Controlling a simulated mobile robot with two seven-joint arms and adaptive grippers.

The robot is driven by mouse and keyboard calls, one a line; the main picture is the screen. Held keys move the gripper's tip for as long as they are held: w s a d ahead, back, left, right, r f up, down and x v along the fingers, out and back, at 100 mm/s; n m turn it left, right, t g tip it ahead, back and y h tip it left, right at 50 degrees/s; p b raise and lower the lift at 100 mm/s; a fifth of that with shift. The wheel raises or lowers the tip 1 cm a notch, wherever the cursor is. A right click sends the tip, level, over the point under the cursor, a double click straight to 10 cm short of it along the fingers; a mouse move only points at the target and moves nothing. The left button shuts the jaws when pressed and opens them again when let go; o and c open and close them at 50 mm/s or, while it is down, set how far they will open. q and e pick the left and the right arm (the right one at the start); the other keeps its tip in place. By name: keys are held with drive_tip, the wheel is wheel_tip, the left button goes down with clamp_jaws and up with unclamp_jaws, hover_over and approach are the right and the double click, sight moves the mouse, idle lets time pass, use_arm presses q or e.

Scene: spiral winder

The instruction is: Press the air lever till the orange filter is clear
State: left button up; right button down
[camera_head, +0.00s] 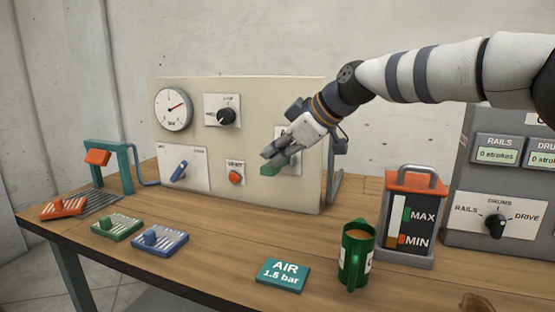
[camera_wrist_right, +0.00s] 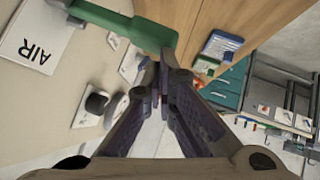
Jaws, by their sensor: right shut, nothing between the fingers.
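The green air lever (camera_head: 272,168) is on the beige panel, partly hidden by my right gripper (camera_head: 270,153). In the wrist view the green lever handle (camera_wrist_right: 135,28) crosses the top beside the AIR plate (camera_wrist_right: 37,48). My right gripper (camera_wrist_right: 160,80) is shut and empty, its fingertips close to the lever's end. I cannot tell if they touch. The orange filter (camera_head: 64,207) lies at the table's left end, near a grey grille (camera_head: 100,199) under the teal stand with an orange head (camera_head: 98,157). Its surface is too small to judge. My left gripper is out of view.
The panel holds a gauge (camera_head: 174,109), a black knob (camera_head: 227,116), a blue lever (camera_head: 179,171) and a red button (camera_head: 236,177). Green (camera_head: 117,227) and blue (camera_head: 160,238) filters, an AIR 1.5 bar card (camera_head: 283,274) and a green mug (camera_head: 355,255) stand in front.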

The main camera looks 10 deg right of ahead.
drive_tip(key=s+v, duration=0.1)
drive_tip(key=v, duration=0.6)
drive_tip(key=shift+p, duration=0.35)
drive_tip(key=shift+s+a+f, duration=0.1)
drive_tip(key=shift+f, duration=0.05)
idle(0.6)
